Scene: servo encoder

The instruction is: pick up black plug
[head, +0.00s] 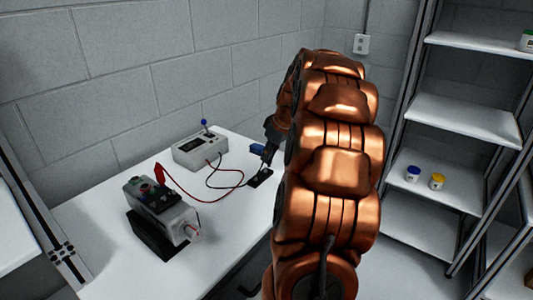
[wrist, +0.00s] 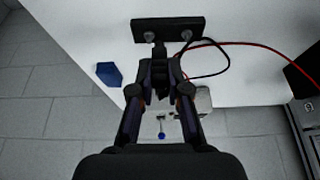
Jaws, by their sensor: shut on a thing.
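My gripper (head: 266,162) reaches down over the right part of the white table, just above a flat black block (head: 260,178). In the wrist view my gripper (wrist: 160,66) has its fingers closed together on a small dark thing, which I take to be the black plug; the fingers hide most of it. The black block (wrist: 168,24) lies just beyond the fingertips, with two small round fittings along its near edge. A black cable (head: 212,184) loops from the grey meter box to the block area. I cannot tell whether the plug touches the block.
The grey meter box (head: 200,150) with a blue-knobbed lever stands at the back. A motor unit (head: 162,214) on a black base stands front left, with a red plug (head: 159,172) and red cable. A blue block (wrist: 109,74) lies near the table edge. Shelves (head: 462,118) stand right.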

